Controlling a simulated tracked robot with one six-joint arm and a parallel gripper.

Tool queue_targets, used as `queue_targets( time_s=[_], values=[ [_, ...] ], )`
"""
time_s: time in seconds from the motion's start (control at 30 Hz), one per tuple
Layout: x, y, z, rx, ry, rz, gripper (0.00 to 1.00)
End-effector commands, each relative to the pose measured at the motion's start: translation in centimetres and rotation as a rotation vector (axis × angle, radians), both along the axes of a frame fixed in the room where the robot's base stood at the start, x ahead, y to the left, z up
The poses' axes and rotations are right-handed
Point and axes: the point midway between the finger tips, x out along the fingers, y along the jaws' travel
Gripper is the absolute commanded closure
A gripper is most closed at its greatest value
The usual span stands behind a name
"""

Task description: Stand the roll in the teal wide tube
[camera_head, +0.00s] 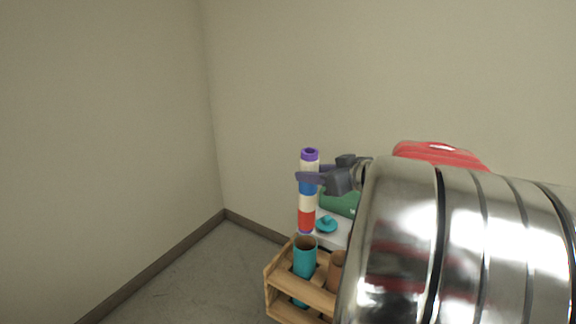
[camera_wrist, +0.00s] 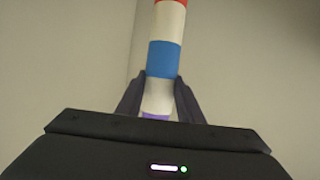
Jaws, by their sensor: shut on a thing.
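The roll (camera_head: 306,216) is a slim upright cylinder with purple, white, blue and red bands. My gripper (camera_head: 309,177) is shut on its upper part, just above the blue band. In the wrist view my gripper (camera_wrist: 160,97) has a finger on each side of the roll (camera_wrist: 165,59). The teal wide tube (camera_head: 304,259) stands open-topped in a wooden rack. The roll's lower end shows just above the tube's mouth in the head view; I cannot tell whether it is exactly over it or behind it.
The wooden rack (camera_head: 279,280) also holds a brown tube (camera_head: 335,270). Behind it are a teal lidded thing (camera_head: 326,224) on a white surface, a green thing (camera_head: 340,203) and a red thing (camera_head: 440,153). My arm hides the right side. Floor at left is clear.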

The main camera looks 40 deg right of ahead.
Motion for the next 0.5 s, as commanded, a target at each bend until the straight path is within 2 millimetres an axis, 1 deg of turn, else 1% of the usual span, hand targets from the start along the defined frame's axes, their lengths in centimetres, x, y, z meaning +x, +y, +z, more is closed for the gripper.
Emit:
queue_targets(
  time_s=[0.5],
  values=[
    [0.0, 0.0, -2.9, 0.001, 0.000, 0.001, 0.90]
  ],
)
